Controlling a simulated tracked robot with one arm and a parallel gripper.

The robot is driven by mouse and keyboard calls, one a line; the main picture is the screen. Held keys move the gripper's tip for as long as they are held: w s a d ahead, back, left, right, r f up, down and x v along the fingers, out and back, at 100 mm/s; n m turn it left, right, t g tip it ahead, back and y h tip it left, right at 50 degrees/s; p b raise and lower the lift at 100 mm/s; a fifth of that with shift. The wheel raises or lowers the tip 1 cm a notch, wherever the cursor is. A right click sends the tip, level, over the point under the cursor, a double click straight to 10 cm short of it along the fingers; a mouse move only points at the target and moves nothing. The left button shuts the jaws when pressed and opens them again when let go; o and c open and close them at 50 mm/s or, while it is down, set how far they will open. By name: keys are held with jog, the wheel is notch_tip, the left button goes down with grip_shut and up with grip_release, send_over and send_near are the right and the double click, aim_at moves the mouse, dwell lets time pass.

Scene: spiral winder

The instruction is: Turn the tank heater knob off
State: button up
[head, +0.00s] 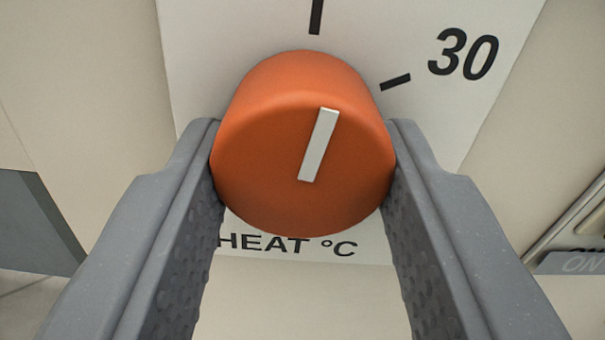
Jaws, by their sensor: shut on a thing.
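The tank heater knob (265,150) is a round orange knob with a white pointer line (319,145) on its face. The pointer leans slightly right of straight up, between the top tick (316,16) and the tick beside "30" (396,82). My gripper (303,170) is shut on the knob, one grey finger on its left side and one on its right. The knob sits on a white label plate (225,35) printed "HEAT °C" below it. The part of the scale left of the knob shows no marks in view.
A beige panel (85,70) surrounds the label plate. A grey part marked "ON" (580,263) shows at the lower right edge, partly cut off. A dark grey block (30,225) is at the lower left.

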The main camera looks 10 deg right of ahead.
jog(key=shift+f+n, duration=0.15)
jog(key=shift+n, duration=0.65)
jog(key=o, duration=1)
jog(key=shift+s, duration=0.5)
jog(key=s+a+p, duration=0.1)
jog(key=s+p, duration=0.1)
jog(key=s, duration=1)
jog(key=shift+s, duration=0.4)
